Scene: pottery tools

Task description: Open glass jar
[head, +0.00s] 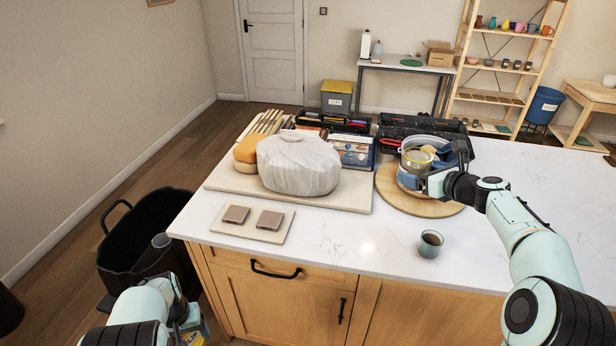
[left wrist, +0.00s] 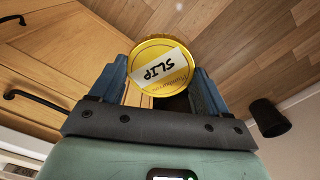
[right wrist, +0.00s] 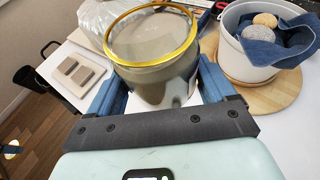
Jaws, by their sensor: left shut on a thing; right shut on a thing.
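A glass jar (right wrist: 152,80) with grey contents and a gold rim stands between the fingers of my right gripper (right wrist: 160,92). The gripper is shut on its sides, and the jar looks upright. In the head view the jar (head: 416,160) is over the round wooden board. I cannot tell if clear glass covers its top. My left gripper (left wrist: 157,85) is shut on a round gold lid (left wrist: 160,68) with a white "SLIP" label. In the head view it is low in front of the counter at the bottom left, mostly hidden by my arm. Anything under the lid is hidden.
A white bucket (right wrist: 238,62) with a blue cloth and stones stands next to the jar on the round board (head: 440,209). A wrapped clay block (head: 300,165) sits on a large board. A dark cup (head: 430,244) stands near the counter's front edge. The counter's right side is clear.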

